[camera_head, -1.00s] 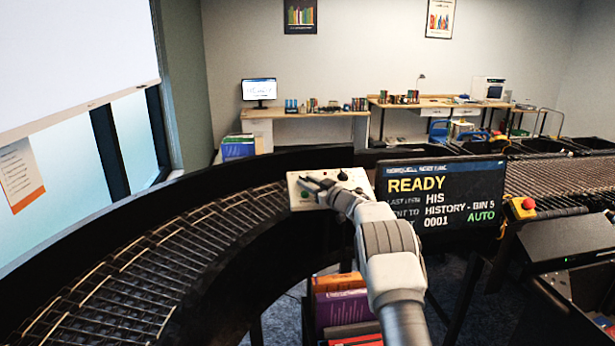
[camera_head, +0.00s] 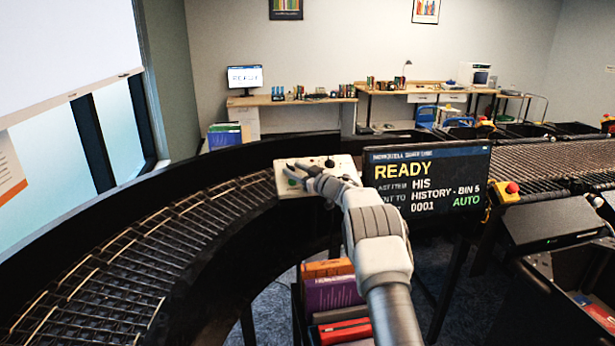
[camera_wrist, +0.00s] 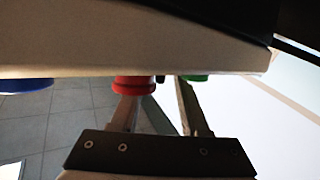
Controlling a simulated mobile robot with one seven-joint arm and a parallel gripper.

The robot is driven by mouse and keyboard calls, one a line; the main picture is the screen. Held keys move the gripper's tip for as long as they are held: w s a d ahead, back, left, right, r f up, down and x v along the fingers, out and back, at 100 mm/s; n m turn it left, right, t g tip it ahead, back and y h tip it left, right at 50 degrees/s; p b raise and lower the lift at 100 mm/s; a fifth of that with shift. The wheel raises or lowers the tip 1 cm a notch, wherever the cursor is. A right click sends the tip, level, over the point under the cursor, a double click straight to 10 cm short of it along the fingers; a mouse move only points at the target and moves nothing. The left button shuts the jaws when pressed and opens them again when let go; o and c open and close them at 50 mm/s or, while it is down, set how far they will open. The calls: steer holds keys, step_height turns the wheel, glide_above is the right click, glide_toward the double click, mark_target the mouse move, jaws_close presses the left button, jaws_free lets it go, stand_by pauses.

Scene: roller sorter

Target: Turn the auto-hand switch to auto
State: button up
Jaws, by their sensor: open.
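The white control panel (camera_head: 345,166) sits at the end of the curved roller track and also fills the top of the wrist view (camera_wrist: 120,40). In the wrist view a blue button (camera_wrist: 25,86), a red button (camera_wrist: 134,84) and a green button (camera_wrist: 194,78) stick out from it. A small dark piece (camera_wrist: 160,79) shows between red and green; I cannot tell whether it is the switch. A black knob (camera_head: 329,163) shows in the head view. My gripper (camera_head: 296,173) is open at the panel, its fingers (camera_wrist: 156,105) near the red and green buttons. Contact is unclear.
A screen (camera_head: 425,185) right of the panel reads READY, with AUTO in green. A red emergency button (camera_head: 512,188) is farther right. The roller track (camera_head: 150,250) curves along the left. Books (camera_head: 333,292) stand below the panel.

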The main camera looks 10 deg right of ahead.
steer(key=b+v, duration=0.4)
steer(key=v, duration=1.3)
steer(key=shift+r, duration=0.15)
steer(key=s+d+r+m+h, duration=0.2)
steer(key=s+r+m+h, duration=0.2)
steer(key=r+h, duration=0.45)
steer(key=s+r+m+g+h, duration=0.2)
steer(key=s+r+m, duration=0.15)
steer(key=s, duration=0.65)
steer(key=s+a+f+g, duration=0.2)
steer(key=s+a+f, duration=0.1)
steer(key=s, duration=0.8)
steer(key=s+a+f+g+y, duration=0.1)
steer(key=s+a+f+g, duration=0.2)
steer(key=s, duration=0.8)
steer(key=s+a+f+g, duration=0.3)
steer(key=s+a+f, duration=0.1)
steer(key=s, duration=0.7)
steer(key=shift+s+a+y, duration=0.25)
steer(key=shift+a+y, duration=0.1)
steer(key=shift+a, duration=0.35)
